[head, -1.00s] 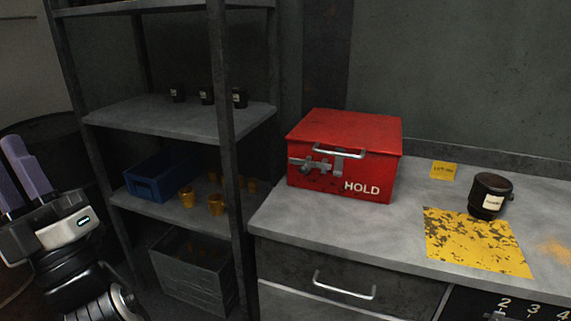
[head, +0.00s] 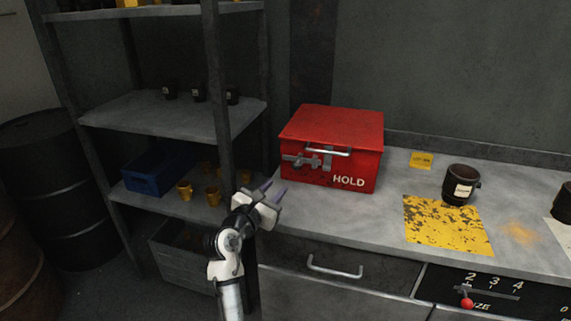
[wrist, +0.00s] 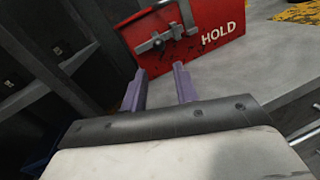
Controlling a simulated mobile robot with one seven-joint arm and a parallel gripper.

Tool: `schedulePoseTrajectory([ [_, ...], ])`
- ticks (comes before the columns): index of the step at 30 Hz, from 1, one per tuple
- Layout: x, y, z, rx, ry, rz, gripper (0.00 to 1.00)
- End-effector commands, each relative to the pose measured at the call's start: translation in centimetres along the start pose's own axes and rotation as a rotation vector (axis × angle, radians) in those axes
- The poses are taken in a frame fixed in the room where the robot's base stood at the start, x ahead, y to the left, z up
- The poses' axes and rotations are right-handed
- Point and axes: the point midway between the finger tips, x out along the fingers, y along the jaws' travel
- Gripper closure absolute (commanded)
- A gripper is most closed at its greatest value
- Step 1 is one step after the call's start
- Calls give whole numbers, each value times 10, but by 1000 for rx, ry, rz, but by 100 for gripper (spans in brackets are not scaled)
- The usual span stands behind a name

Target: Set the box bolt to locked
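The red box (head: 350,130) marked HOLD stands shut on the left end of the grey bench. Its grey sliding bolt (head: 303,160) is on the front face, left of and below the bar handle (head: 328,151). The bolt also shows in the wrist view (wrist: 160,40), near the top. I cannot tell from these frames which position the bolt is in. My gripper (head: 275,190) is in front of the bench's left edge, below and left of the box, apart from it. Its two purple fingers (wrist: 158,86) are spread with nothing between them, pointing toward the box front.
A shelf rack (head: 165,115) stands left of the bench, its post close to my arm. A dark labelled cup (head: 461,184) and a yellow worn mat (head: 445,226) are right of the box. A drawer handle (head: 334,268) sticks out below the bench top.

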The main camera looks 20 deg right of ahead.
Motion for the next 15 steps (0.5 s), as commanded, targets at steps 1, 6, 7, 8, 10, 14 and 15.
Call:
schedulePoseTrajectory([
  [1, 5, 0, 1, -1, -1, -2, 70],
  [6, 34, 1, 3, 1, -1, 1, 70],
  [7, 40, 1, 3, 1, -1, 1, 70],
  [8, 47, 1, 3, 2, -1, 1, 70],
  [10, 62, 2, 4, 3, -1, 3, 70],
  [14, 90, 3, 3, 4, 0, 5, 70],
  [15, 97, 2, 3, 5, -1, 4, 70],
])
